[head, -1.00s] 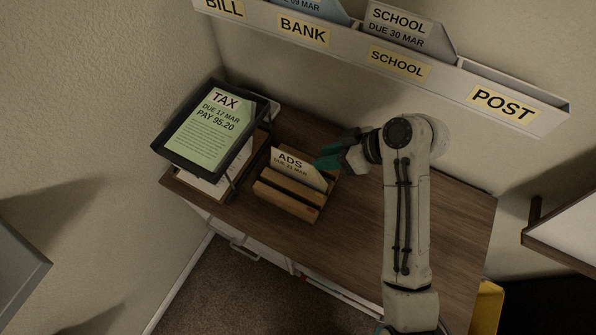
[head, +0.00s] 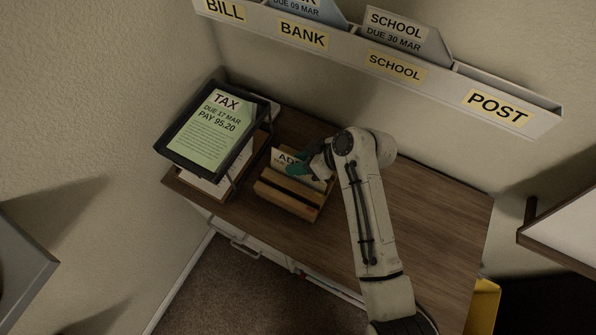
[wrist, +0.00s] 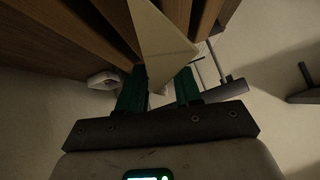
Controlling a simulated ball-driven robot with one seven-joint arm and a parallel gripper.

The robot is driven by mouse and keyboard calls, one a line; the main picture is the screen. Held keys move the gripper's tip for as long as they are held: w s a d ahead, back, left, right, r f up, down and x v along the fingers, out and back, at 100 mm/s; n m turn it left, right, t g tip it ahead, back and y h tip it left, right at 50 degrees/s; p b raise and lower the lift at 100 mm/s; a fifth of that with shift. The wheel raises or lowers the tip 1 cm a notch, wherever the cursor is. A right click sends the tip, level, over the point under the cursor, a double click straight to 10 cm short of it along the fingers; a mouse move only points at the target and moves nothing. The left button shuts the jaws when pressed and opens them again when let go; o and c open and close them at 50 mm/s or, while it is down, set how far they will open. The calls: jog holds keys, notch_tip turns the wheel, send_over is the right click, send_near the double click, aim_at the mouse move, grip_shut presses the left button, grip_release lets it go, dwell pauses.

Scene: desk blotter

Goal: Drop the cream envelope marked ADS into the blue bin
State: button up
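The cream envelope marked ADS (head: 280,156) stands in a slotted wooden holder (head: 287,204) on the desk. My green fingers cover part of its label in the head view. My gripper (head: 297,166) is at the envelope's upper part. In the wrist view the envelope (wrist: 160,42) reaches down between the two fingers of my gripper (wrist: 160,88). The fingers are spread, with a gap visible around the envelope. The blue bin is not seen in either view.
A wall rack (head: 350,52) with labelled slots hangs behind. The desk (head: 425,215) is clear on the right. A yellow bin (head: 483,305) stands at lower right.

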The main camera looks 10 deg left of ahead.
jog(key=shift+c, duration=0.2)
grip_shut()
